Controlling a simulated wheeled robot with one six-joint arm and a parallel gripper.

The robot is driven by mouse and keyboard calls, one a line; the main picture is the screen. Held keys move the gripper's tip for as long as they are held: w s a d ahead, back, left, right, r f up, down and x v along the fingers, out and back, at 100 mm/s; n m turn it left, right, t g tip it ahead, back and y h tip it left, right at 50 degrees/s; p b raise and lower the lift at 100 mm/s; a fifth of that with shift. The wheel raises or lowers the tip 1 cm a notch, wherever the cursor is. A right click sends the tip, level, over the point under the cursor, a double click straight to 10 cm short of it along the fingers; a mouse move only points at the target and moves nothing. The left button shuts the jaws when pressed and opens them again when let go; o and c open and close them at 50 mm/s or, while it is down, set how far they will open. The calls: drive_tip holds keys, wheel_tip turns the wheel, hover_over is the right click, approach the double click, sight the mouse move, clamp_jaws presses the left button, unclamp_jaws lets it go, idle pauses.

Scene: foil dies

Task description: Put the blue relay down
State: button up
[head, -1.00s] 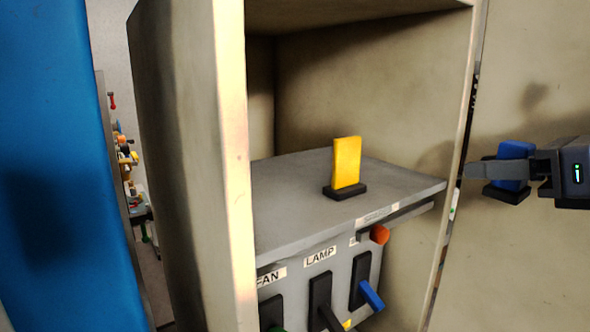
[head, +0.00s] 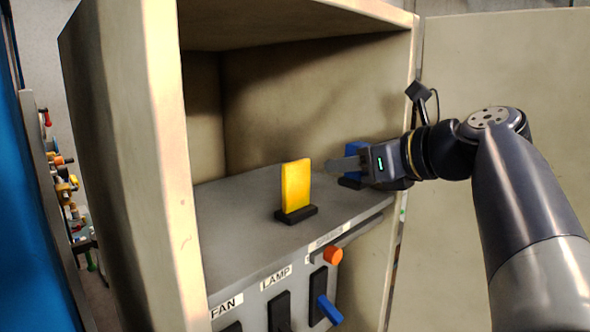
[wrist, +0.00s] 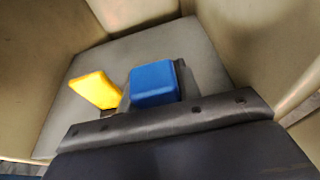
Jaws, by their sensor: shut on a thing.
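The blue relay (head: 355,150) is a blue block on a dark base, partly hidden by my gripper in the head view. My gripper (head: 345,166) is shut on it, at the right end of the grey shelf (head: 245,238) inside the cabinet. In the wrist view the blue relay (wrist: 153,83) sits upright in front of the gripper's dark body, with the grey shelf (wrist: 75,105) beneath and beyond it. Whether its base touches the shelf I cannot tell.
A yellow block (head: 296,185) on a dark base stands on the shelf, left of the blue relay. The cabinet's side wall (head: 130,150) rises at the left. Below the shelf front are labelled switches, an orange knob (head: 333,255) and a blue lever (head: 329,310).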

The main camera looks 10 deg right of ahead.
sight(325, 196)
drive_tip(key=w+a, duration=0.1)
drive_tip(key=w, duration=0.1)
drive_tip(key=w+a+p, duration=0.1)
drive_tip(key=w+a, duration=0.1)
drive_tip(key=shift+w+a, duration=0.15)
drive_tip(key=shift+w, duration=0.1)
drive_tip(key=shift+f, duration=1.75)
drive_tip(key=shift+f, duration=0.2)
drive_tip(key=o, duration=1)
drive_tip(key=shift+r+p, duration=0.3)
drive_tip(key=shift+s+d, duration=0.25)
drive_tip(key=shift+s, duration=0.05)
drive_tip(key=b+v, duration=0.2)
drive_tip(key=v, duration=0.9)
drive_tip(key=shift+s+r, duration=0.1)
drive_tip(key=shift+s, duration=0.05)
